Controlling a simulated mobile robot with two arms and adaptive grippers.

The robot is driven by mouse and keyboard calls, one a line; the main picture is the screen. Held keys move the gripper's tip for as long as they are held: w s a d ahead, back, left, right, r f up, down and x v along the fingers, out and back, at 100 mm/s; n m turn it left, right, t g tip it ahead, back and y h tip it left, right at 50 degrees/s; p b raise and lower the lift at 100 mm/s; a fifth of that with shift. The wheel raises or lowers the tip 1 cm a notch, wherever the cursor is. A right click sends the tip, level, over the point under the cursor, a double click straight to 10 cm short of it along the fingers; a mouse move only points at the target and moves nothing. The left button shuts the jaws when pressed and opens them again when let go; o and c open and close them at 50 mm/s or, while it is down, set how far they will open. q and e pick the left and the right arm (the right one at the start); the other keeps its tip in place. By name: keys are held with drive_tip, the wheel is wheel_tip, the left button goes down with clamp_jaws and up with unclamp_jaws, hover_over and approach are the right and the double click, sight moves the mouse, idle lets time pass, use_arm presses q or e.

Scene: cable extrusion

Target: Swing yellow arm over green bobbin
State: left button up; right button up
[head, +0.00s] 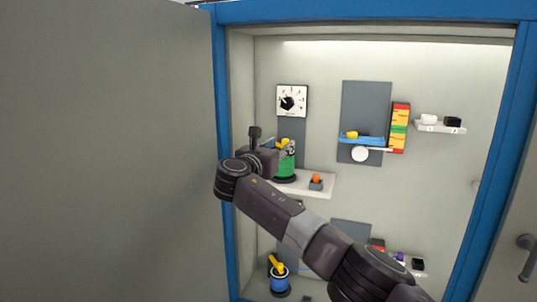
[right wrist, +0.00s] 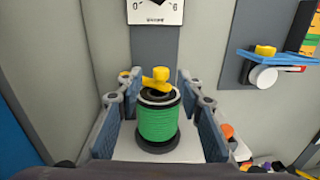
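The green bobbin (head: 285,170) stands upright on a white shelf inside the blue-framed cabinet. It also shows in the middle of the right wrist view (right wrist: 158,122). The yellow arm (right wrist: 158,82) shows at the bobbin's top; whether it touches the bobbin I cannot tell. In the head view the yellow arm (head: 284,143) is partly hidden by my right gripper (head: 284,150). In the right wrist view my right gripper (right wrist: 160,128) is open, its fingers on either side of the bobbin with gaps on both sides. My left gripper is not in view.
A dial (head: 292,101) hangs above the bobbin. An orange-topped button (head: 316,182) is on the same shelf, right of the bobbin. A blue tray (head: 362,141) with a yellow piece is further right. A blue bobbin (head: 279,281) with a yellow arm stands below. The cabinet frame (head: 220,130) is close at left.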

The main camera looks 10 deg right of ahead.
drive_tip(key=v, duration=1)
